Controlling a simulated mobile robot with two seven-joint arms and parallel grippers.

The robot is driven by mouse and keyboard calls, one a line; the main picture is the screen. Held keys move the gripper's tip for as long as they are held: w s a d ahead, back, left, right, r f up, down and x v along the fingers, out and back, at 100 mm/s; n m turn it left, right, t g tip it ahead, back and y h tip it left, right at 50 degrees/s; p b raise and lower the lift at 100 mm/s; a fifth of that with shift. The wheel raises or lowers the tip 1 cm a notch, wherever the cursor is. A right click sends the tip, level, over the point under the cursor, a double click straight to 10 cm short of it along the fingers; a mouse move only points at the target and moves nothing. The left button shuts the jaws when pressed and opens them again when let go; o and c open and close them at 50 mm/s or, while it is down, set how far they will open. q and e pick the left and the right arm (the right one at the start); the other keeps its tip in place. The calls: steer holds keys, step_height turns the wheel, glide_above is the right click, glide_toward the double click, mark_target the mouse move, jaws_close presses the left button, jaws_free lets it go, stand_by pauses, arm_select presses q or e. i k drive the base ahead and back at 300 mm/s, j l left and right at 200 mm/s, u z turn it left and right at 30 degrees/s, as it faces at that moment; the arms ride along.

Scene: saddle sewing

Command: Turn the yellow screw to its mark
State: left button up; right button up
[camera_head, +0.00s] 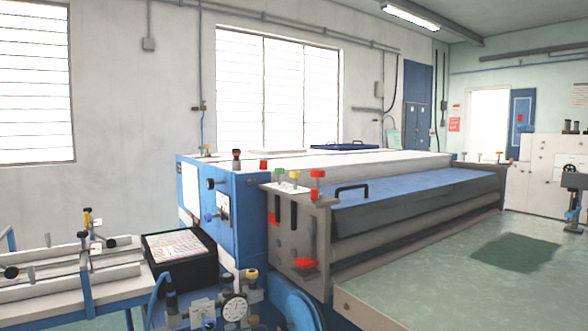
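A yellow-topped screw (295,175) stands upright on the grey end block of the large machine, between a green-topped one (280,175) and a red-topped one (317,174). Another yellow knob (251,274) sits low in front, near a round dial gauge (235,308). A yellow-orange piece (87,218) also shows on the left bench. I cannot tell which of these is the task's screw, and no mark can be made out at this size. Neither of my grippers is in view.
The large blue and grey machine (415,196) fills the middle. Pale machinery (535,172) stands at the right.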

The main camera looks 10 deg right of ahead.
mark_target(295, 174)
steer(key=i+l+z, duration=0.1)
steer(key=l, duration=0.3)
steer(key=i+j, duration=0.4)
steer(key=j, duration=0.15)
steer(key=i+j+z, duration=0.2)
steer(key=j+z, duration=0.15)
steer(key=j, duration=0.25)
